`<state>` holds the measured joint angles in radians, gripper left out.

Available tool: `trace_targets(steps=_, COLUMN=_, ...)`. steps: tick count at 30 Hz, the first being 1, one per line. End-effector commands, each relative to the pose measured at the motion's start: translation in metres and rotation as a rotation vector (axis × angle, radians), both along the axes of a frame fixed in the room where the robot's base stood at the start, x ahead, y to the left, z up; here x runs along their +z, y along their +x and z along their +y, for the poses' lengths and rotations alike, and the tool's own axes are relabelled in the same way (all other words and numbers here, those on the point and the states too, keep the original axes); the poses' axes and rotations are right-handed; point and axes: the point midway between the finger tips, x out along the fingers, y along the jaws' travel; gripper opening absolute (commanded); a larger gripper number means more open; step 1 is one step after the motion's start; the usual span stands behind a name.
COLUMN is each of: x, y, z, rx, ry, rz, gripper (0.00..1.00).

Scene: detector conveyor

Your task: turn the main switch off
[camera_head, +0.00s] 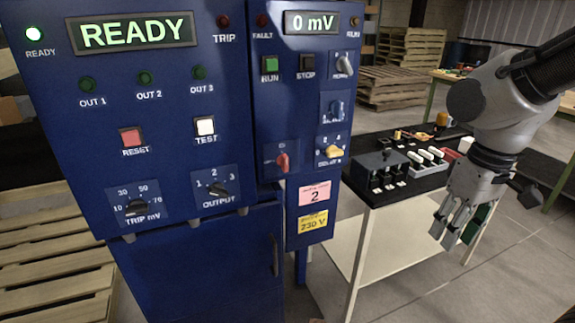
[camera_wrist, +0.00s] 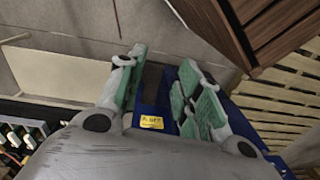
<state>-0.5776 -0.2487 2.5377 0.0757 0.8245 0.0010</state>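The blue control cabinet (camera_head: 220,165) has a right-hand panel with a red rotary switch (camera_head: 283,162) at its lower left. The label beside this switch is too small to read, so I cannot tell surely that it is the main switch. Its handle looks roughly upright. A yellow-handled switch (camera_head: 334,152) sits to its right. My gripper (camera_head: 454,228) hangs to the right of the cabinet, in front of the black-topped table, well apart from the switches. In the wrist view my gripper (camera_wrist: 160,95) has its green-padded fingers spread, with nothing held between them.
The cabinet displays read READY (camera_head: 133,31) and 0 mV (camera_head: 310,22). A black-topped table (camera_head: 375,198) with a box and small parts stands right of the cabinet. Wooden pallets (camera_head: 390,88) lie behind. A yellow label (camera_wrist: 151,122) shows beyond my fingers.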

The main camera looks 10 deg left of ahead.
Motion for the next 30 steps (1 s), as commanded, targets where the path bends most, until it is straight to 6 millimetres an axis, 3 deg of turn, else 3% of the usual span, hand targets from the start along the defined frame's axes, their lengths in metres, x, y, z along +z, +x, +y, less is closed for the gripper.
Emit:
trace_targets(steps=1, x=-0.022, y=0.002, z=0.031, rx=0.06, ry=0.006, rz=0.015, gripper=0.35)
trace_targets(steps=9, x=-0.135, y=0.007, z=0.193, rx=0.217, ry=0.173, rz=-0.163, gripper=0.35)
trace_targets(steps=12, x=-0.163, y=0.013, z=0.242, rx=0.225, ry=0.266, rz=-0.313, gripper=0.35)
trace_targets(steps=14, x=-0.171, y=0.021, z=0.264, rx=0.218, ry=0.326, rz=-0.42, gripper=0.35)
trace_targets(steps=17, x=-0.164, y=0.044, z=0.291, rx=0.185, ry=0.432, rz=-0.624, gripper=0.35)
trace_targets(steps=20, x=-0.131, y=0.078, z=0.302, rx=0.118, ry=0.54, rz=-0.852, gripper=0.35)
trace_targets(steps=22, x=-0.094, y=0.096, z=0.306, rx=0.074, ry=0.62, rz=-1.006, gripper=0.35)
trace_targets(steps=24, x=-0.061, y=0.107, z=0.305, rx=0.042, ry=0.682, rz=-1.132, gripper=0.35)
trace_targets(steps=27, x=-0.029, y=0.113, z=0.302, rx=0.015, ry=0.741, rz=-1.257, gripper=0.35)
trace_targets(steps=30, x=-0.013, y=0.116, z=0.302, rx=0.008, ry=0.773, rz=-1.319, gripper=0.35)
